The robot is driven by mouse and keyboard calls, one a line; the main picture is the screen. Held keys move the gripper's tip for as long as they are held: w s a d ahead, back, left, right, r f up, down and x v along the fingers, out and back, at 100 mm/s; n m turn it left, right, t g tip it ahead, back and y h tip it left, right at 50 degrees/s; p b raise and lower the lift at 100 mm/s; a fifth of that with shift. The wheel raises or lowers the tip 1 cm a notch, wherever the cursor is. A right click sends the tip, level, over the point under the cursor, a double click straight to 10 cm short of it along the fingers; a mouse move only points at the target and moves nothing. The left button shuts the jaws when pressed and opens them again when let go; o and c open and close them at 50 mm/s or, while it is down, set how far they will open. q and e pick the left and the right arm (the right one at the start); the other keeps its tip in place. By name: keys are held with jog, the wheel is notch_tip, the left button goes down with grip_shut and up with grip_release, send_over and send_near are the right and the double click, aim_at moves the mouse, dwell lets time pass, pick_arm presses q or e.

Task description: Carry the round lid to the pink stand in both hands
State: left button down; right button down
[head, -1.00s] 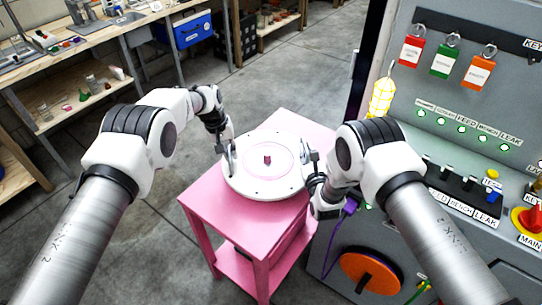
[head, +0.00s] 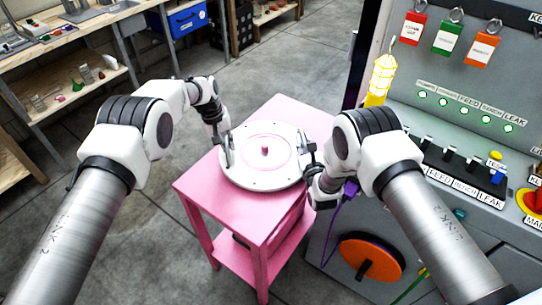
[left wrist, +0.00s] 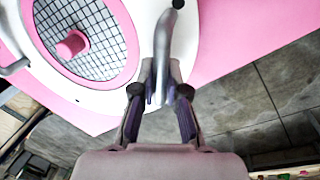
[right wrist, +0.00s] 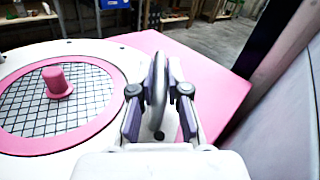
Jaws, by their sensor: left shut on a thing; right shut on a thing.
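The round white lid (head: 250,178) has a pink ring, a mesh centre and a pink knob (head: 265,151). It appears level at the top of the pink stand (head: 205,188); I cannot tell whether it touches the top. My left gripper (head: 226,150) is shut on a handle at the lid's left side; in the left wrist view the fingers (left wrist: 160,92) close around the grey handle (left wrist: 163,45). My right gripper (head: 304,155) is shut on the opposite handle; in the right wrist view the fingers (right wrist: 159,92) close around that handle (right wrist: 158,110).
A grey control panel (head: 440,125) with padlocks, lights and switches stands close on the right. A yellow caged lamp (head: 381,78) and an orange disc (head: 371,258) are on its near side. A workbench (head: 85,25) and shelves stand at the back left. Open floor lies left of the stand.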

pick_arm(q)
jog(key=shift+w+a+f+b, duration=0.15)
jog(key=shift+f+b, duration=0.2)
jog(key=shift+f, duration=0.25)
pick_arm(e)
jog(key=shift+d+f, duration=0.15)
jog(key=shift+f, duration=0.55)
pick_arm(q)
jog(key=c, duration=1.2)
grip_release()
jog(key=shift+r, duration=0.1)
pick_arm(e)
jog(key=c, duration=1.2)
grip_release()
jog(key=shift+r, duration=0.1)
pick_arm(q)
jog(key=shift+s, duration=0.2)
pick_arm(e)
jog(key=shift+o, duration=0.2)
jog(key=shift+s+r, duration=0.1)
jog(key=shift+r, duration=0.05)
